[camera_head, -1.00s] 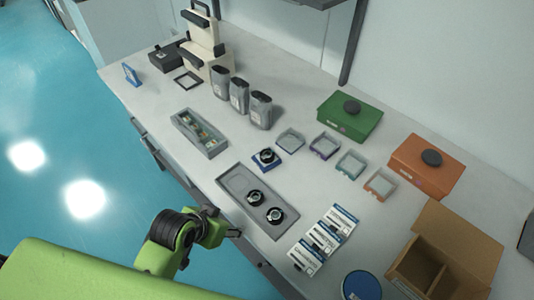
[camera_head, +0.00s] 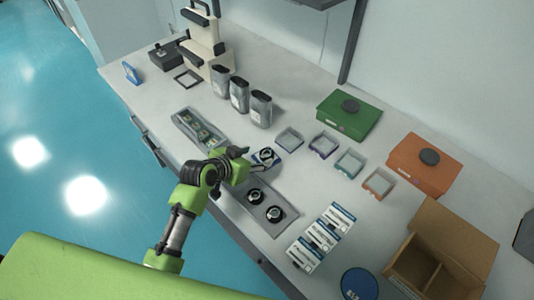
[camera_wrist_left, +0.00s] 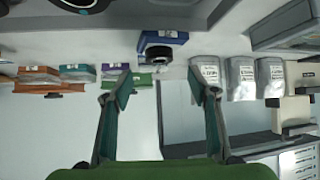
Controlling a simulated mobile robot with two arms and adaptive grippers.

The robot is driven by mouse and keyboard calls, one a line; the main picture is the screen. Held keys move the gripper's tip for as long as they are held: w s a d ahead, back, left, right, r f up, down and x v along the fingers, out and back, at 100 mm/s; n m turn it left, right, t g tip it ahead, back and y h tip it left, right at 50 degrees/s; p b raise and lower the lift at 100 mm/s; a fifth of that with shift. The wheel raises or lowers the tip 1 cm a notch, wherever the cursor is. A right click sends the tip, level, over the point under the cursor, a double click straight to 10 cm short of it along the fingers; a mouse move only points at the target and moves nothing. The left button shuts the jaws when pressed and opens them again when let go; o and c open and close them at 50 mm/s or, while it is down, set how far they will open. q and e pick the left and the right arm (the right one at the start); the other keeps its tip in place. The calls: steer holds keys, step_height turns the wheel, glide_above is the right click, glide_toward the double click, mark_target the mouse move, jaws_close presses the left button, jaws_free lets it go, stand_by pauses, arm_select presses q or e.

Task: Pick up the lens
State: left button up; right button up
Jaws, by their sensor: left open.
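A round black lens (camera_head: 266,156) sits on a small blue holder (camera_head: 273,169) in the middle of the table, just right of my left gripper (camera_head: 243,162). In the left wrist view, which looks upside down, the lens (camera_wrist_left: 157,53) on the blue holder (camera_wrist_left: 163,38) shows ahead, roughly centred between my left gripper's spread fingers (camera_wrist_left: 159,88). The fingers are open and empty, apart from the lens. Two similar black lenses (camera_head: 255,196) (camera_head: 275,214) lie in a grey tray (camera_head: 240,201) nearer the front edge. My right gripper is not in view.
Several grey bottles (camera_head: 239,95) stand behind. A tray of small parts (camera_head: 199,131) lies to the left. Small open boxes (camera_head: 323,144), a green box (camera_head: 349,115) and an orange box (camera_head: 424,163) are right. Labelled packets (camera_head: 321,238) and an open carton (camera_head: 440,255) are front right.

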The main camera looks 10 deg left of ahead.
mark_target(267, 153)
arm_select(q)
steer(key=shift+w+d+f, duration=0.2)
steer(key=shift+w+f, duration=0.15)
steer(key=shift+w, duration=0.05)
steer(key=shift+w+d+f+p, duration=0.35)
steer(key=shift+w+p, duration=0.1)
steer(key=shift+w, duration=0.1)
steer(key=shift+p+x, duration=0.4)
steer(key=shift+x, duration=1.55)
steer(key=shift+a, duration=0.15)
steer(key=c, duration=1.2)
